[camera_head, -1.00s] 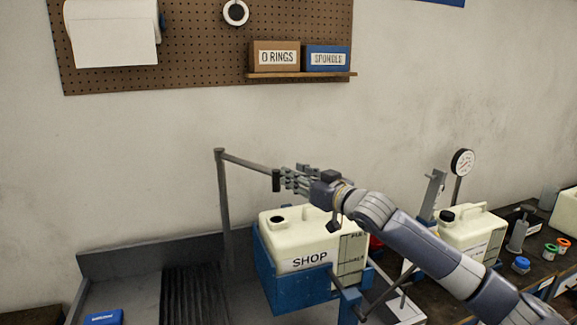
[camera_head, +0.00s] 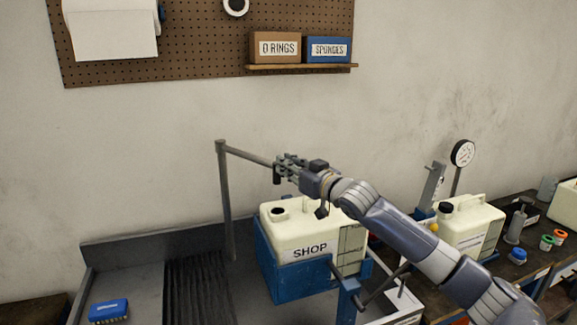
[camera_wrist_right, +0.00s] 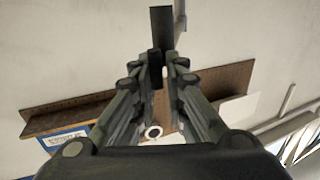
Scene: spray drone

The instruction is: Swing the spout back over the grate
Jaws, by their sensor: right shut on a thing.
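The spout is a grey pipe arm (camera_head: 247,156) that reaches from the top of an upright post (camera_head: 225,205) toward the right. Its free end is over the white SHOP tank (camera_head: 285,232). My right gripper (camera_head: 279,168) is shut on the spout's end. In the right wrist view, the fingers (camera_wrist_right: 163,68) close around the dark spout end (camera_wrist_right: 161,25). The dark ribbed grate (camera_head: 198,290) lies in the grey sink to the left of the post, with nothing above it. My left gripper is not in view.
The SHOP tank sits in a blue holder (camera_head: 275,275) under the spout's end. A second white jug (camera_head: 470,228) and a gauge (camera_head: 462,153) stand at the right. The space above the grate is free.

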